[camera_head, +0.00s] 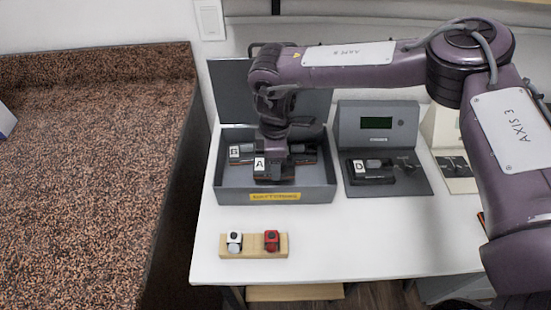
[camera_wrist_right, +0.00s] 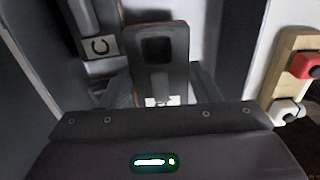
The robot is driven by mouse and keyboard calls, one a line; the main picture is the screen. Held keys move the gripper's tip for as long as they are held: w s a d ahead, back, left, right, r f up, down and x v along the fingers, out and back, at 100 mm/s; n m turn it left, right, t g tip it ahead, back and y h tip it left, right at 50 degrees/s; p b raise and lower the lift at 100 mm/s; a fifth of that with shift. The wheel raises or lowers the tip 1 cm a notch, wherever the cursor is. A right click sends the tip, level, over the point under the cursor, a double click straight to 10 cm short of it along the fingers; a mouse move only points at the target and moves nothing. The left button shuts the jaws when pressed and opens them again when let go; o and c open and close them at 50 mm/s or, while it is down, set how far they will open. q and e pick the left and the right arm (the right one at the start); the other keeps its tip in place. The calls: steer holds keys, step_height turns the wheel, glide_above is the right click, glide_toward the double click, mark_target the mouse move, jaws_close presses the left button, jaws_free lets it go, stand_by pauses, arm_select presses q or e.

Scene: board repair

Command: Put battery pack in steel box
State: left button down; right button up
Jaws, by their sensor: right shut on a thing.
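The steel box (camera_head: 325,196) is a grey open box with a raised lid and a yellow label on its front, on the white table. My right gripper (camera_head: 287,152) reaches down into it and is shut on a dark battery pack marked A (camera_head: 268,175). The held pack (camera_wrist_right: 158,60) also shows between the fingers in the right wrist view. It is inside the box walls; I cannot tell whether it touches the floor. A second dark pack (camera_head: 236,155) with a white letter label lies beside it, to the left in the box. My left gripper is not in view.
A grey charger (camera_head: 378,125) with a green screen stands right of the box and holds a pack marked D (camera_head: 375,173). A wooden block (camera_head: 253,252) with a white and a red button is in front. A brown speckled counter (camera_head: 85,170) is at the left.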

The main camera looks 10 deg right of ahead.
steer(key=shift+f, duration=0.55)
steer(key=o, duration=1.4)
steer(key=shift+r, duration=0.1)
steer(key=shift+r, duration=0.25)
step_height(320, 180, up, 13)
steer(key=shift+f, duration=0.2)
